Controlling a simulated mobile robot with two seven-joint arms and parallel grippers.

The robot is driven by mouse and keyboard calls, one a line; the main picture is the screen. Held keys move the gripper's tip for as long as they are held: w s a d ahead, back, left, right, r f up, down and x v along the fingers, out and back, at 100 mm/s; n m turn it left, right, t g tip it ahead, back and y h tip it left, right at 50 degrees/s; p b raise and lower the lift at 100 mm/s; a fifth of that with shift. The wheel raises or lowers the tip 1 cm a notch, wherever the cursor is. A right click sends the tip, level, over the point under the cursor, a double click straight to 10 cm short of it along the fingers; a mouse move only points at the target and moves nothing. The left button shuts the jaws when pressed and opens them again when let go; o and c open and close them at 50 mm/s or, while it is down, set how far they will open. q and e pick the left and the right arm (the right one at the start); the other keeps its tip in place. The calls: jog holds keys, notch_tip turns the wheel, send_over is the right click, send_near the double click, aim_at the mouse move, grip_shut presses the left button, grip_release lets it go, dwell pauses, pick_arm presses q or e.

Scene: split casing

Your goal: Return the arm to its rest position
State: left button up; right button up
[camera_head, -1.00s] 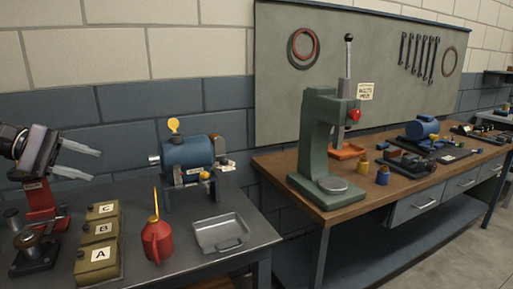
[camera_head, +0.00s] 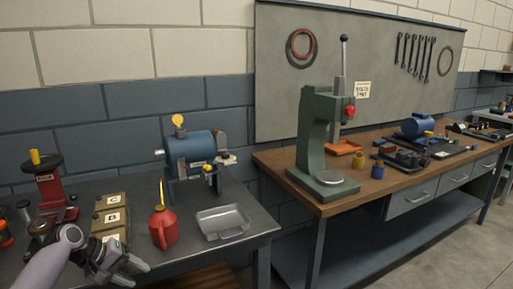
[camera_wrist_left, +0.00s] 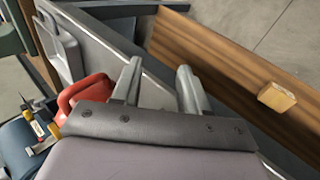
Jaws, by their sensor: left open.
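My left gripper (camera_head: 134,271) is low at the front left in the head view, over the front edge of the grey bench. It is open, with nothing between its fingers. In the left wrist view its two fingers (camera_wrist_left: 158,88) stand apart, with the bench edge and a brown wooden surface beyond them. My left arm comes in from the bottom left and partly hides the lettered boxes. My right gripper is in neither view.
A red oil can (camera_head: 163,228), lettered boxes (camera_head: 109,216), a metal tray (camera_head: 223,222) and a blue motor-like machine (camera_head: 190,150) stand on the grey bench (camera_head: 262,224). A red stand (camera_head: 52,190) is at left. A green press (camera_head: 318,135) stands on the wooden bench.

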pick_arm(q)
jog(key=s+d+f+m+t+y, duration=0.1)
jog(key=s+d+f+m+y, duration=0.15)
jog(key=s+f, duration=0.55)
jog(key=s+d+f+m+t+y, duration=0.15)
jog(key=s+d+f, duration=0.25)
jog(key=s+f, duration=0.4)
jog(key=s+d+r+m+t, duration=0.1)
jog(key=s+d+m+t, duration=0.1)
jog(key=s, duration=0.5)
jog(key=s+d+r+m+t, duration=0.1)
jog(key=s+d+m, duration=0.1)
jog(key=s, duration=0.5)
jog(key=shift+s+d+r+m+t, duration=0.25)
jog(key=shift+r+m+t, duration=0.05)
jog(key=shift+m+t, duration=0.1)
